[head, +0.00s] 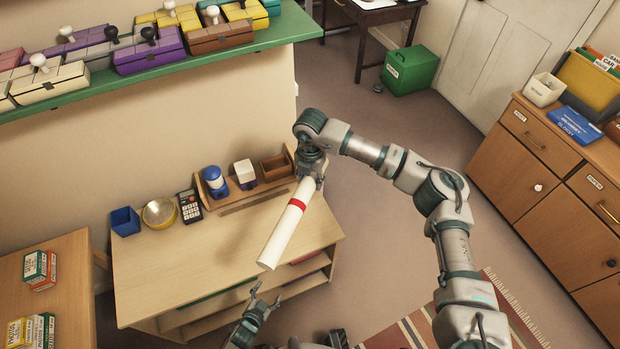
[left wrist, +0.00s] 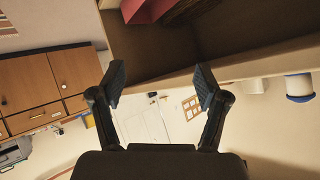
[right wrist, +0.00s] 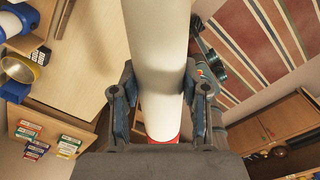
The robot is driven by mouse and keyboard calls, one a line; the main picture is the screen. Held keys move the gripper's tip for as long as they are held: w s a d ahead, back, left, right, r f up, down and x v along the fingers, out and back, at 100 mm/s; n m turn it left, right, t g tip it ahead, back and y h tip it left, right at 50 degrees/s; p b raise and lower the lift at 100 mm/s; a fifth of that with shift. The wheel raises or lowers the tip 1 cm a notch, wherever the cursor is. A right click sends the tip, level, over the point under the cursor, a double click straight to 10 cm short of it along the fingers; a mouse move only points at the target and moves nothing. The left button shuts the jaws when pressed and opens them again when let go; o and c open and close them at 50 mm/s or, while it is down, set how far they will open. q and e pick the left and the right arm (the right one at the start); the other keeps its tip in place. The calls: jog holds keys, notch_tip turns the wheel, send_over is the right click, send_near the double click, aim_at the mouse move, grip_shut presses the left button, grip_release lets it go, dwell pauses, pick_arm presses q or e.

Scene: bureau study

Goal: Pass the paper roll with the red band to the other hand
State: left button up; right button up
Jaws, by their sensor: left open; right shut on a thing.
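The paper roll (head: 285,236) is white with a red band and is held in the air, tilted, over the right part of the desk. My right gripper (head: 314,172) is shut on its upper end, above the band. In the right wrist view the roll (right wrist: 158,60) runs between the two fingers (right wrist: 158,100), with a bit of the red band (right wrist: 163,139) low in the frame. My left gripper (head: 264,302) is open and empty at the desk's front edge, below and apart from the roll's lower end. Its spread fingers (left wrist: 161,90) show in the left wrist view with nothing between them.
The desk (head: 160,275) holds a blue box (head: 125,221), a round bowl (head: 159,213), a calculator (head: 190,206) and a wooden organizer (head: 262,186) along its back. Its front surface is clear. A side table (head: 60,300) with small boxes stands left. A green shelf (head: 180,62) hangs above.

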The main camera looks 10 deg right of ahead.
pick_arm(q)
jog(key=s+a+f+n+g+y, duration=0.2)
jog(key=s+a+f+n+g, duration=0.2)
jog(key=s, duration=0.6)
jog(key=s+a+f+n+g+y, duration=0.2)
jog(key=s+a+f+n+g, duration=0.1)
jog(key=s+a+f, duration=0.6)
jog(key=shift+s+f+n+g+y, duration=0.4)
jog(key=shift+f+g, duration=0.1)
jog(key=shift+g, duration=0.2)
